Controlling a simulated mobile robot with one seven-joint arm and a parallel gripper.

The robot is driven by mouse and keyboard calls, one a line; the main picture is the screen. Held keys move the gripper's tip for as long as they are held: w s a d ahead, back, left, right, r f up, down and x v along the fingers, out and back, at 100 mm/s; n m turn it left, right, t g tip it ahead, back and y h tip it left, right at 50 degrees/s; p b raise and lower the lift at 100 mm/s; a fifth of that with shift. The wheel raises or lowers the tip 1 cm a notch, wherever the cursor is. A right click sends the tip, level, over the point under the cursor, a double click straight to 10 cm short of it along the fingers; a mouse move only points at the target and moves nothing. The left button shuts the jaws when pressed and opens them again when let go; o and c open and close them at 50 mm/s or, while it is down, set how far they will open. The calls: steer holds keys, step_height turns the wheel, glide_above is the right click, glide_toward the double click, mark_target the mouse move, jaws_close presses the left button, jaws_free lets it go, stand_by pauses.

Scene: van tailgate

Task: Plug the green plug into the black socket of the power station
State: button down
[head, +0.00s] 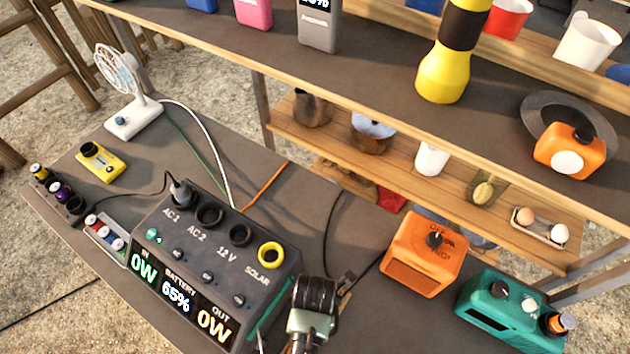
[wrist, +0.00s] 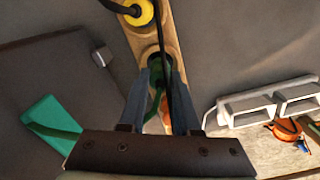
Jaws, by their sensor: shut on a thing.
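The power station (head: 240,255) is a dark box on the near table. Its top has sockets marked AC 1, AC 2, 12 V and SOLAR. A dark plug (head: 182,192) sits in AC 1. The AC 2 socket (head: 210,214) and the 12 V socket (head: 240,234) have dark rings and look empty; the SOLAR socket (head: 270,255) has a yellow ring. In the wrist view my gripper (wrist: 158,80) is shut on the green plug (wrist: 157,72), over a wooden strip (wrist: 178,30). A green cable hangs between the fingers. My arm hides the plug in the head view.
A yellow plug (wrist: 133,12) with a black cable sits on the strip beyond my fingers. An orange box (head: 425,255) and a teal box (head: 510,310) stand right of the power station. A shelf (head: 375,70) with a yellow torch (head: 450,60) spans the back.

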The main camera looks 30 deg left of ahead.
step_height(320, 180, up, 10)
steer(key=shift+p, duration=0.6)
step_height(320, 180, up, 14)
steer(key=p, duration=1.6)
steer(key=shift+r, duration=0.1)
steer(key=shift+a, duration=0.1)
steer(key=w+a+b, duration=0.2)
steer(key=a, duration=0.8)
steer(key=w+a+b, duration=0.2)
steer(key=w+a, duration=0.1)
steer(key=a, duration=0.7)
steer(key=shift+a, duration=0.35)
steer(key=shift+f+b, duration=1.25)
steer(key=shift+f, duration=0.9)
